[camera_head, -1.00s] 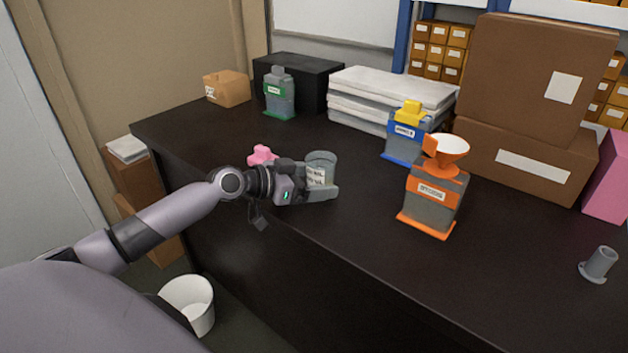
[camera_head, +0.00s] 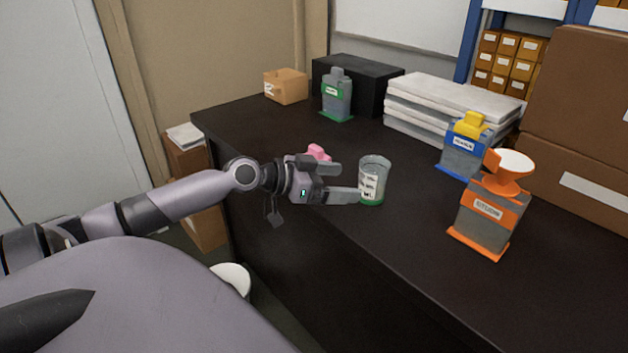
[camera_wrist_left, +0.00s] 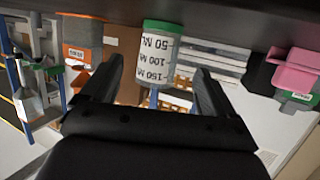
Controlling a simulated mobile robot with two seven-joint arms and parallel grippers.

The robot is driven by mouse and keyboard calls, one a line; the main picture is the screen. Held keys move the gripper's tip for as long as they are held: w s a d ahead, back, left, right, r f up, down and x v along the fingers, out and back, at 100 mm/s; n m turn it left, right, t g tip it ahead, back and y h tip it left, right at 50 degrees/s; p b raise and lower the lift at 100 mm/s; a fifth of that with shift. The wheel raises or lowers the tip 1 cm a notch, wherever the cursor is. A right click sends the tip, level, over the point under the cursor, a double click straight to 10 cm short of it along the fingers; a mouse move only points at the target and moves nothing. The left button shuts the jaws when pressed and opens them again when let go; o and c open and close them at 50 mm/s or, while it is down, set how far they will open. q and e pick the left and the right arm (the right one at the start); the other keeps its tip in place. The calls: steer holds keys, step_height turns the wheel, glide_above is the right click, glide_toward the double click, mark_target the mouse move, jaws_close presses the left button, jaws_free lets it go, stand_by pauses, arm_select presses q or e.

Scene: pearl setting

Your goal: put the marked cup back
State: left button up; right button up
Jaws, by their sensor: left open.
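The marked cup (camera_head: 374,178) is a clear grey cup with a green base and a white scale label. It stands upright on the dark bench (camera_head: 420,245) near its front edge. My left gripper (camera_head: 349,183) is open and empty, just left of the cup with its fingers pointing at it. In the left wrist view the cup (camera_wrist_left: 158,58) appears upside down, base at the top, in the gap between the two fingertips (camera_wrist_left: 160,75), with space on both sides. My right gripper is not in view.
Beside the cup stand a pink object (camera_head: 318,152), partly behind my gripper, an orange-based dispenser with funnel (camera_head: 488,212) and a blue one (camera_head: 463,150). A green-based dispenser (camera_head: 337,98), black box (camera_head: 357,82) and white stack (camera_head: 452,108) are behind. The bench front is clear.

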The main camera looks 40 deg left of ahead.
arm_select(q)
steer(key=shift+v, duration=2.65)
